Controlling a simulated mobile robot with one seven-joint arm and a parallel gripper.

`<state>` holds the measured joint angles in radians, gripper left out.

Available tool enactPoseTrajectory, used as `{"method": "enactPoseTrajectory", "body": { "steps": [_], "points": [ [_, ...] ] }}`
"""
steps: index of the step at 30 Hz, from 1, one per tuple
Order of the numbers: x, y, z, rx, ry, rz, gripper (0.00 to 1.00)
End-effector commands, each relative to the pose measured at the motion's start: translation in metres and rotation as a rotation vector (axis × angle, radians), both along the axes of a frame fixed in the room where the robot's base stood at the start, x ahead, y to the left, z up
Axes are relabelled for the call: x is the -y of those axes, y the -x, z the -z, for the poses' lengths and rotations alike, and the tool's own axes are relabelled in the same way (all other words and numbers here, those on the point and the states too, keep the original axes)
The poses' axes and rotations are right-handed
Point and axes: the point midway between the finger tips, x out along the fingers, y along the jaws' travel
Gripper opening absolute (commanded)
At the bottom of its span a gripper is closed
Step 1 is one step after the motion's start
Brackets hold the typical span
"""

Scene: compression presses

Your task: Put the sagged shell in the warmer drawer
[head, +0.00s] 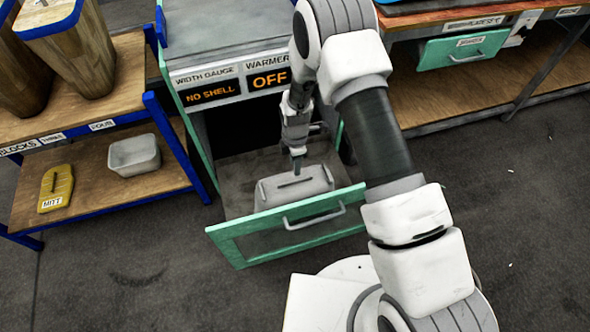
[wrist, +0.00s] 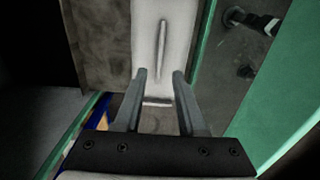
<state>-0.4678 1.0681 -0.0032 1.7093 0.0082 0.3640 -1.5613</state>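A pale grey block-like shell (head: 303,191) with a dark line along its top sits in the open warmer drawer (head: 240,248), behind its green front. In the wrist view the shell (wrist: 160,22) shows beyond the fingertips, with a raised strip along its middle. My gripper (head: 297,165) points down just above the back edge of the shell. In the wrist view its two fingers (wrist: 160,75) are apart with nothing between them. I cannot tell whether a fingertip touches the shell.
The press panel (head: 235,85) reads "NO SHELL" under width gauge and "OFF" under warmer. A blue-framed shelf (head: 100,185) at left holds a grey tub (head: 134,155) and a yellow mitt (head: 57,188). A bench with a closed green drawer (head: 463,50) stands at right. Floor at lower left is clear.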

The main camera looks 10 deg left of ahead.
Motion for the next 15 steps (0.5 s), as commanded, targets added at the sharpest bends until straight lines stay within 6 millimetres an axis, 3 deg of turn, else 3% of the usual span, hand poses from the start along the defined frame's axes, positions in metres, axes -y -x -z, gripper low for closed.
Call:
{"method": "enactPoseTrajectory", "body": {
  "steps": [1, 6, 15],
  "points": [
    [0.000, 0.000, -0.012, 0.002, -0.001, -0.001, 0.40],
    [0.000, 0.000, -0.031, 0.000, 0.000, 0.000, 0.40],
    [0.001, -0.001, -0.040, 0.002, 0.000, 0.007, 0.40]
  ]
}}
